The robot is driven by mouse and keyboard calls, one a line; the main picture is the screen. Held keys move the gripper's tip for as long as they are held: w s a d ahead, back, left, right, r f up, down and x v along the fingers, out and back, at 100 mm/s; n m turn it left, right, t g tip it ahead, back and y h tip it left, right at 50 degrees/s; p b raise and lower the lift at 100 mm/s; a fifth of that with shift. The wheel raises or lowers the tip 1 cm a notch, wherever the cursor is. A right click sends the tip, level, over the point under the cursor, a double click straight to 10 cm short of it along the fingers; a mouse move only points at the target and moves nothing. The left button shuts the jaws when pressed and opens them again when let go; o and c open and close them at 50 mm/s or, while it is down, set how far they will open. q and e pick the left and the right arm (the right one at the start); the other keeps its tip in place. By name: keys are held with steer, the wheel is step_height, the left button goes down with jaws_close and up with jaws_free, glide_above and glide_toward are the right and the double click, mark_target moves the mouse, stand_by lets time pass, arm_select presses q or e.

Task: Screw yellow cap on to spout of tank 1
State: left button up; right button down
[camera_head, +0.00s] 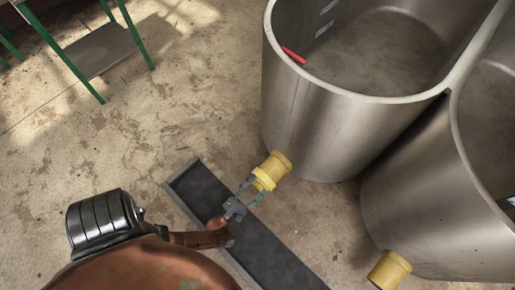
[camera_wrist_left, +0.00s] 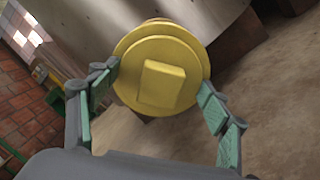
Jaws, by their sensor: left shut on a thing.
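The yellow cap (camera_wrist_left: 162,75) is round with a raised square knob and faces the left wrist camera. My left gripper (camera_head: 248,193) is shut on the cap, its green-padded fingers at either side of the rim in the left wrist view (camera_wrist_left: 158,95). In the head view the cap (camera_head: 266,179) is at the end of the yellow spout (camera_head: 279,162) low on the left steel tank (camera_head: 320,125). The cap looks in line with the spout and against it; I cannot tell how far it is threaded. My right gripper is not in view.
A second steel tank (camera_head: 425,225) stands at the right with its own yellow spout (camera_head: 390,270). A dark shallow trough (camera_head: 270,255) lies on the floor under the gripper. A green-legged frame (camera_head: 75,65) is at the upper left.

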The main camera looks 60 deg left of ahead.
arm_select(q)
steer(key=m, duration=0.4)
steer(key=shift+m, duration=0.4)
steer(key=m, duration=0.3)
steer(key=o, duration=1.2)
steer(key=shift+s, duration=0.15)
steer(key=shift+v, duration=2.15)
